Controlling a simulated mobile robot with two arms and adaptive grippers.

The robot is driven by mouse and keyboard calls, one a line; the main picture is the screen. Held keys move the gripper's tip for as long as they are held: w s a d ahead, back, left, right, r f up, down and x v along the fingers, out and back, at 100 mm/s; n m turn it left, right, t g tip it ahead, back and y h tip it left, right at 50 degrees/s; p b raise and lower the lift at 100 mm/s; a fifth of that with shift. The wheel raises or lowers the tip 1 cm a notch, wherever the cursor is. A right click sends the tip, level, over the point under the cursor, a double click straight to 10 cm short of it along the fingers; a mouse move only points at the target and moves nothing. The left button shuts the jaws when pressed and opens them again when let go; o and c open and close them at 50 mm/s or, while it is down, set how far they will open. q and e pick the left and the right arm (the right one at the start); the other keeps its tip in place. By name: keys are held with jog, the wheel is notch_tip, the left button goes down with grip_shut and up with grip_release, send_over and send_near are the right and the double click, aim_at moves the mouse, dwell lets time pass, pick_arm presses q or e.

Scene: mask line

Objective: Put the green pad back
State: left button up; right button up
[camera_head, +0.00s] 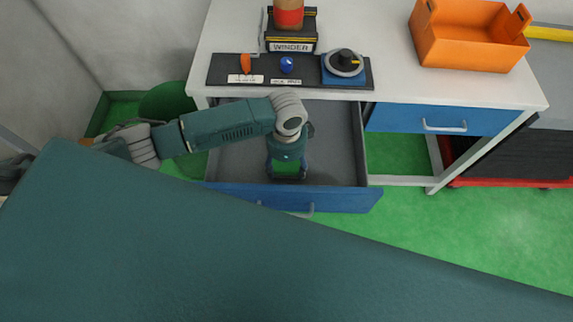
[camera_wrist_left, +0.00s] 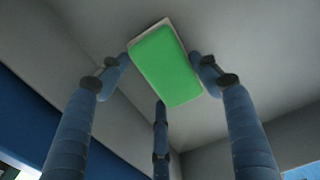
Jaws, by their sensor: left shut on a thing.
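The green pad (camera_wrist_left: 167,64) is a small flat rectangle with a pale edge. In the wrist view it sits between the fingers of my left gripper (camera_wrist_left: 162,76), which is shut on it. In the head view the left gripper (camera_head: 287,174) points down inside the open drawer (camera_head: 235,165), and a bit of green shows between its fingers. The drawer has a grey inside and a blue front. I cannot tell whether the pad touches the drawer floor. My right gripper is in neither view.
The white bench top (camera_head: 390,80) holds a black control panel (camera_head: 305,79) with an orange switch, a blue button and a round dial. A unit marked WINDER (camera_head: 291,46) stands behind it. An orange crate (camera_head: 465,45) is at the right, above a shut blue drawer (camera_head: 440,121).

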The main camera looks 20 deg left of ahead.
aim_at(287, 168)
pick_arm(q)
jog(key=shift+f, duration=0.2)
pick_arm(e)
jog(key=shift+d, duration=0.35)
pick_arm(q)
jog(key=o, duration=1.1)
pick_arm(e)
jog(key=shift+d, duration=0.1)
pick_arm(q)
notch_tip(287, 168, up, 12)
jog(key=shift+r, duration=0.15)
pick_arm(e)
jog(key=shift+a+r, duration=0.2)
